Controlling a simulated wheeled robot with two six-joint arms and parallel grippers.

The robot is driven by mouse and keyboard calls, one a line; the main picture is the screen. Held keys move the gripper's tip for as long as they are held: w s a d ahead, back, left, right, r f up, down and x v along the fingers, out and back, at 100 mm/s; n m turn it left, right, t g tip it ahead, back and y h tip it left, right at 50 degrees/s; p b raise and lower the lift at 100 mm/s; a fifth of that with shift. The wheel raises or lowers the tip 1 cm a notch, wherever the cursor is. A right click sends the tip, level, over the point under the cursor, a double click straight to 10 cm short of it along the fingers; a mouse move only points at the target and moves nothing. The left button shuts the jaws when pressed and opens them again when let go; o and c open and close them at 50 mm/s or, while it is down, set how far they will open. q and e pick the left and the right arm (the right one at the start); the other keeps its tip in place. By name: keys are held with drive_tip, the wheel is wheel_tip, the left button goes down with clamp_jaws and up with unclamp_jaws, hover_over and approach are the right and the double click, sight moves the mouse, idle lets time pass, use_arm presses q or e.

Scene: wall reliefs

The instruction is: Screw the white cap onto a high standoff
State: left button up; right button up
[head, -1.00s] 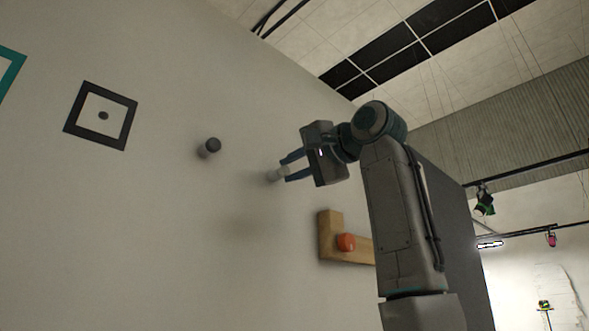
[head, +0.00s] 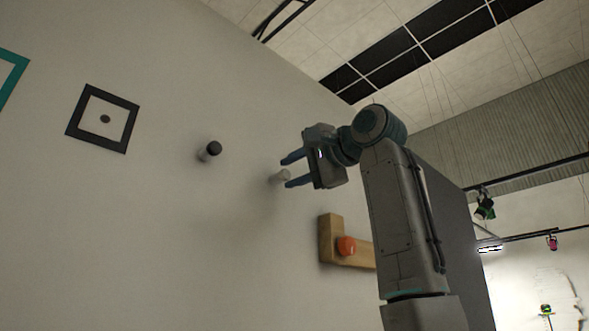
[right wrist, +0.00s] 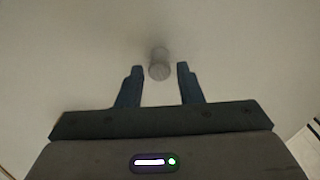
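The white cap (head: 285,177) is at the outer end of a pale standoff (head: 274,177) that juts from the wall. In the right wrist view the cap (right wrist: 159,71) is between and a little beyond my fingertips, touching neither. My right gripper (head: 287,171) is open and empty around the line of the standoff; it also shows in the right wrist view (right wrist: 159,70). Whether the cap's thread is engaged cannot be seen. A second standoff with a dark cap (head: 213,148) is to the left. My left gripper is not in view.
A wooden L-shaped relief (head: 328,238) with an orange-red knob (head: 346,246) is below my right gripper. A black square frame (head: 75,124) around a dark dot and a teal frame (head: 17,72) are on the wall at the left. The wall between is clear.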

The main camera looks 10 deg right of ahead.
drive_tip(key=n, duration=0.3)
drive_tip(key=shift+n, duration=0.3)
drive_tip(key=shift+n+p, duration=0.4)
drive_tip(key=shift+n, duration=0.5)
drive_tip(key=n, duration=0.3)
drive_tip(key=n+p, duration=0.1)
drive_tip(key=n, duration=0.2)
drive_tip(key=shift+n, duration=1.2)
drive_tip(key=n+p, duration=0.1)
drive_tip(key=n, duration=0.1)
drive_tip(key=shift+n, duration=1.6)
